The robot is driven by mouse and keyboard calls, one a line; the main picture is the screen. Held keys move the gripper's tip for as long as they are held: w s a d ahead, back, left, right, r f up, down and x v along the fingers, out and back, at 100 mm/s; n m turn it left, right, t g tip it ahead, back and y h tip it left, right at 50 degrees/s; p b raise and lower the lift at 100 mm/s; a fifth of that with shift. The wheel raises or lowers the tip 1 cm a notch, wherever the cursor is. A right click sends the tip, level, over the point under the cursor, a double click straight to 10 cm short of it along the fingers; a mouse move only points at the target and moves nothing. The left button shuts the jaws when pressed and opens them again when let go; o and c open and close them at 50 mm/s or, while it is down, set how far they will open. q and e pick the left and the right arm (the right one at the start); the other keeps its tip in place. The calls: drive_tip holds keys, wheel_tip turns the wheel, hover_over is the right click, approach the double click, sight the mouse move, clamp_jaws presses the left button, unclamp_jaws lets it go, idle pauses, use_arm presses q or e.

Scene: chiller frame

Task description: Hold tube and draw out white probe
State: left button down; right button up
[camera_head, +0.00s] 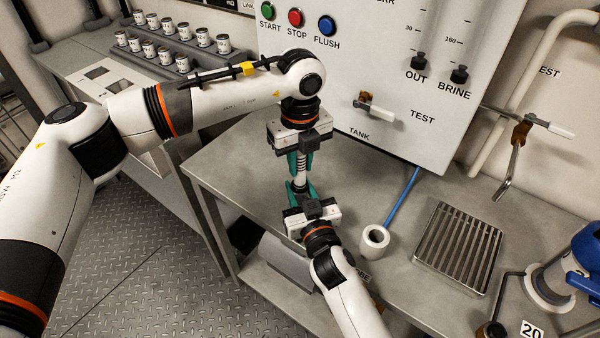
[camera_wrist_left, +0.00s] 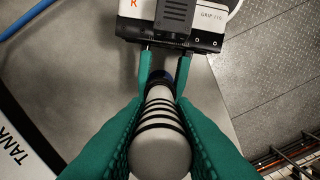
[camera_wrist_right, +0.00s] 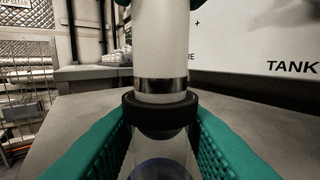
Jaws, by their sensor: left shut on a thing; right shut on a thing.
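The white probe (camera_wrist_right: 161,45) stands upright, with dark rings on its upper part in the left wrist view (camera_wrist_left: 160,150). My left gripper (camera_head: 301,165) is shut on it from above. The clear tube (camera_wrist_right: 160,158) is directly below, with a black collar (camera_wrist_right: 160,113) at its top and something bluish inside low down. My right gripper (camera_head: 302,190) is shut around the tube near the collar. The probe's silver band sits at the collar, in line with the tube. Whether its lower end is inside the tube is unclear. The head view shows both small between the grippers.
A white round holder (camera_head: 374,240) stands on the metal bench to the right, beside a blue hose (camera_head: 402,198). A slatted drain grate (camera_head: 459,246) lies farther right. The control panel (camera_head: 385,80) rises behind. A rack of small jars (camera_head: 170,45) is at the back left.

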use_arm(q)
wheel_tip(320, 180, up, 12)
drive_tip(key=shift+f, duration=0.1)
idle(0.6)
use_arm(e)
drive_tip(key=o, duration=1)
drive_tip(key=shift+o, duration=0.2)
